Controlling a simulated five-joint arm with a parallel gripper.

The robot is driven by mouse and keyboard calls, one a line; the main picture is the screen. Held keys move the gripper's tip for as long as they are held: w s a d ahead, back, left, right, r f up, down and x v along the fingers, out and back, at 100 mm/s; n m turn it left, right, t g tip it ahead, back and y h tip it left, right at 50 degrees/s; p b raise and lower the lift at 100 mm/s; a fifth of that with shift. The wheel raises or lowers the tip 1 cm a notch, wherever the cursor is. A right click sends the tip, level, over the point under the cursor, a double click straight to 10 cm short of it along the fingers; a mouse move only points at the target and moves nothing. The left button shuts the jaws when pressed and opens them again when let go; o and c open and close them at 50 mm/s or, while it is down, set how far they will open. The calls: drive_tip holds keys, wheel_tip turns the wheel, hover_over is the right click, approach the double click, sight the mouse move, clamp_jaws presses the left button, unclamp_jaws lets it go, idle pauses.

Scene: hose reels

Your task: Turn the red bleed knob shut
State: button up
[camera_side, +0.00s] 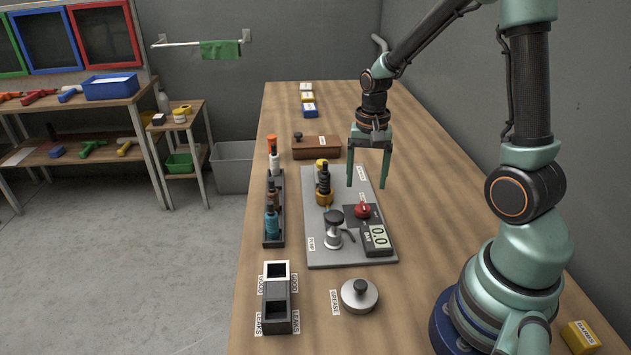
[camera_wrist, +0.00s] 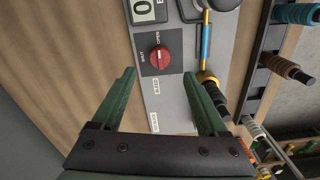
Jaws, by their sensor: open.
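The red bleed knob (camera_side: 362,210) sits on a dark square plate on the grey test board (camera_side: 350,258). In the wrist view the knob (camera_wrist: 159,58) lies ahead of the fingers, between their lines, with labels around its plate that look like SHUT and OPEN. A light pointer mark on the knob runs along the board's length, toward the gauge end. My gripper (camera_side: 370,184) is open and empty, pointing down above the board's far right part, apart from the knob. Its two green fingers also show in the wrist view (camera_wrist: 158,88).
A gauge (camera_side: 376,240) reading 0.0 and a pump (camera_side: 334,228) stand close to the knob. A dark fitting in a brass collar (camera_side: 324,188) stands left of my gripper. A rack of bottle-like parts (camera_side: 274,235), a sorting box (camera_side: 277,310) and a grease tin (camera_side: 359,295) stand nearby.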

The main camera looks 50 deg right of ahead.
sight(363, 206)
wheel_tip(363, 206, down, 8)
drive_tip(key=shift+r, duration=0.15)
idle(0.3)
clamp_jaws()
